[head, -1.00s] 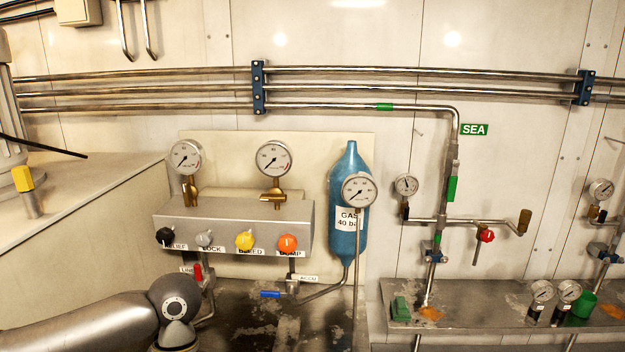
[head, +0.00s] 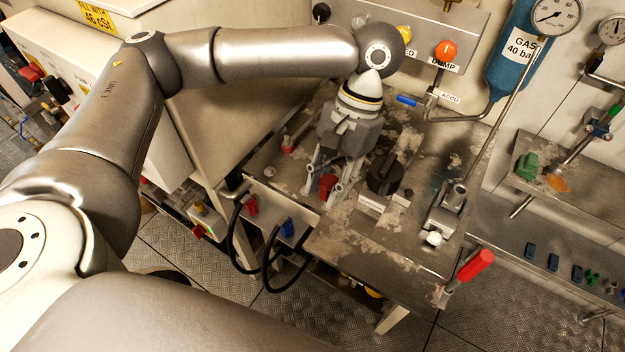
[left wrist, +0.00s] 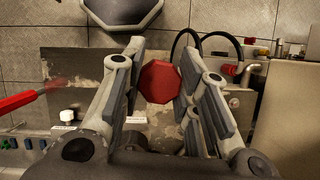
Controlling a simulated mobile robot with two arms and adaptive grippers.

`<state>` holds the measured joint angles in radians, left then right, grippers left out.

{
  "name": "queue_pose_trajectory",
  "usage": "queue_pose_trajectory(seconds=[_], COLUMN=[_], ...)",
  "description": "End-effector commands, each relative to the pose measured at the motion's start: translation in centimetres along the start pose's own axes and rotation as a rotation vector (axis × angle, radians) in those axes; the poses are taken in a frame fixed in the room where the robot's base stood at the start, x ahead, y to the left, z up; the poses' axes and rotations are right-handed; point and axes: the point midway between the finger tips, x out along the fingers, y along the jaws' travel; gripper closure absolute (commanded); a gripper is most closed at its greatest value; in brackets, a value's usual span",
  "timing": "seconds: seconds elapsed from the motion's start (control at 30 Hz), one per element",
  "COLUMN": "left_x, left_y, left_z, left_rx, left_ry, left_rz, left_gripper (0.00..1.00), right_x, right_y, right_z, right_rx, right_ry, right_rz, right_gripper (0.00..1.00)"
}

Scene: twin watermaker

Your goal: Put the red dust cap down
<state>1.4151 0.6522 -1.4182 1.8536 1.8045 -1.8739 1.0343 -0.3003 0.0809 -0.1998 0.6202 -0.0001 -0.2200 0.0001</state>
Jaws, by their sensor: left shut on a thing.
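My left gripper (head: 322,192) points down over the worn metal bench (head: 365,245), near its front left edge in the head view. It is shut on the red dust cap (head: 327,183), which shows between the fingertips. In the left wrist view the cap (left wrist: 159,82) is a red, many-sided piece between the two finger pads of the gripper (left wrist: 161,80). I cannot tell whether the cap touches the bench or is held just above it. My right gripper is not in view.
A dark round knob (head: 384,172) stands close right of the gripper. A red-handled lever (head: 474,266) juts past the bench's right side. Black hoses (head: 238,240) loop below the front edge. The bench front between knob and lever has clear room.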

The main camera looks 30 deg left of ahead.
Motion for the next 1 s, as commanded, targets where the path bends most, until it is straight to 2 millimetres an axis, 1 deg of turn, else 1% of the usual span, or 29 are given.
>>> queue_pose_trajectory(seconds=[0.03,0.3,0.5,0.6,0.73,0.83,1.0], left_x=[-0.8,-4.3,-6.8,-7.5,-8.0,-7.9,-7.1], left_y=[0.8,4.5,6.7,7.4,8.0,8.3,9.2], left_z=[-0.2,-0.8,-1.3,-1.5,-1.7,-2.0,-3.7], left_rx=[0.039,0.235,0.362,0.406,0.439,0.468,0.563], left_ry=[0.003,0.002,0.002,0.002,0.001,0.000,-0.002], left_rz=[-0.016,-0.097,-0.154,-0.171,-0.184,-0.195,-0.234], left_gripper=[1.00,1.00,1.00,1.00,1.00,1.00,1.00], right_x=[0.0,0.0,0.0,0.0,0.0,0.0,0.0], right_y=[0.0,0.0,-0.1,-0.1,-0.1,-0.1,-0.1], right_z=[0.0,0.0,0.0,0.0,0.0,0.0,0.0], right_rx=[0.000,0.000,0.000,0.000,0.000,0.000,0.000], right_ry=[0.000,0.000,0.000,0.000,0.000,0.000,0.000], right_rz=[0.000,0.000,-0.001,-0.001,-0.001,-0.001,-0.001], right_gripper=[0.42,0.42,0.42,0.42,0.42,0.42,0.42])
